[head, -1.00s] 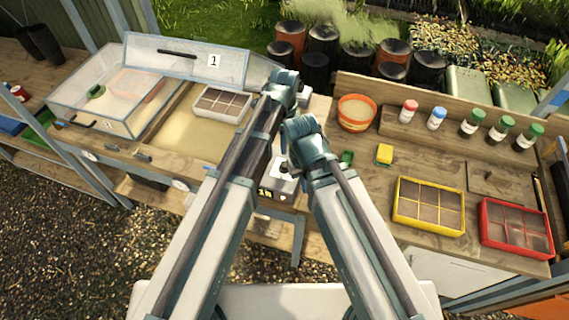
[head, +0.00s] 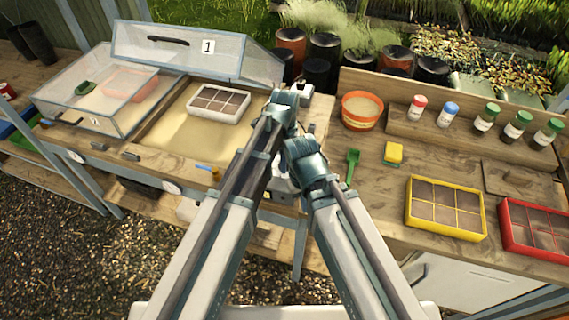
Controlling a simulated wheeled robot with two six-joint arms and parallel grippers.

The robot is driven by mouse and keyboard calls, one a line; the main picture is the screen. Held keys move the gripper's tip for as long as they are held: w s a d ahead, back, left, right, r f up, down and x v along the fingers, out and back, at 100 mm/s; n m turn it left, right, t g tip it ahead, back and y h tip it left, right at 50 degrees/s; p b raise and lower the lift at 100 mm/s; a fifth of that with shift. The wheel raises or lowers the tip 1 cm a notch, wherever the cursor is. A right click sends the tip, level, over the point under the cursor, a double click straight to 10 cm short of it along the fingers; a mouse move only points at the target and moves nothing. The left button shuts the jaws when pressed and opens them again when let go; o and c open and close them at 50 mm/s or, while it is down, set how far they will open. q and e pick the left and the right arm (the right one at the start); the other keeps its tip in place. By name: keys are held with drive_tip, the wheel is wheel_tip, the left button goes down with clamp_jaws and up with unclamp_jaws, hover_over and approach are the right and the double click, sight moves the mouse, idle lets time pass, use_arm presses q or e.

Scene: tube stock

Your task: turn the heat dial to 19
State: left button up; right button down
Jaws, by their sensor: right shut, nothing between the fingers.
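The heat control box (head: 284,197), a small pale unit at the front edge of the bench, is mostly hidden behind my arms. Its dial and the number it is set to cannot be read. My right gripper (head: 283,182) points down at the box, shut and empty, and is partly covered by my own arm. Whether it touches the dial cannot be told. My left arm reaches up beside the right one, but its gripper is hidden.
A glazed cold frame (head: 95,105) and a raised lid marked 1 (head: 200,52) stand left. At right are a green trowel (head: 351,166), yellow sponge (head: 394,152), orange pot (head: 362,111), yellow tray (head: 445,236) and red tray (head: 505,228).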

use_arm(q)
clamp_jaws()
idle(0.4)
drive_tip(key=n, duration=0.8)
drive_tip(key=shift+n, duration=0.3)
drive_tip(key=n, duration=0.3)
drive_tip(key=shift+n, duration=2.4)
